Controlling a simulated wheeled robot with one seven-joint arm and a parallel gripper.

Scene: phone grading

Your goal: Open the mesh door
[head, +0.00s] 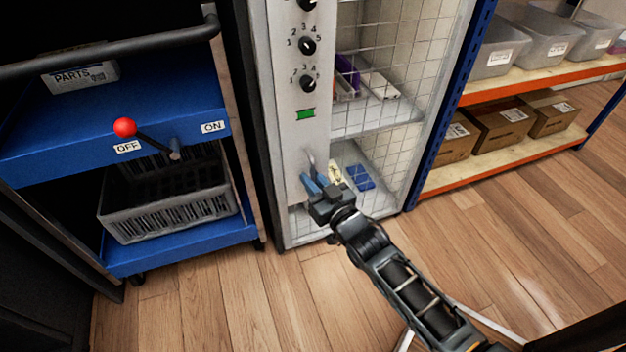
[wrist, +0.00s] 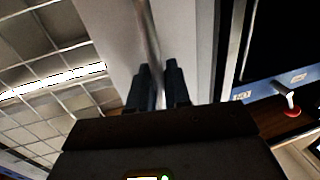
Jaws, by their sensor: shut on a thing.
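The mesh door (head: 412,100) of the tall pale cabinet shows in the head view as a wire grid in front of the shelves, and it looks closed. Its mesh is also at the left of the wrist view (wrist: 45,85). A slim metal door handle (wrist: 148,35) runs down between my fingers in the wrist view. The handle's upper end (head: 311,158) shows just above my gripper (head: 314,184) in the head view. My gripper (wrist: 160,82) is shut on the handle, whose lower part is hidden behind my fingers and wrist.
A panel with black dials (head: 308,46) and a green light (head: 306,114) is above the handle. Left stands a blue cart (head: 190,90) with a red-knobbed lever (head: 125,127) and crate (head: 170,212). A shelf rack (head: 520,78) is right. The wood floor in front is clear.

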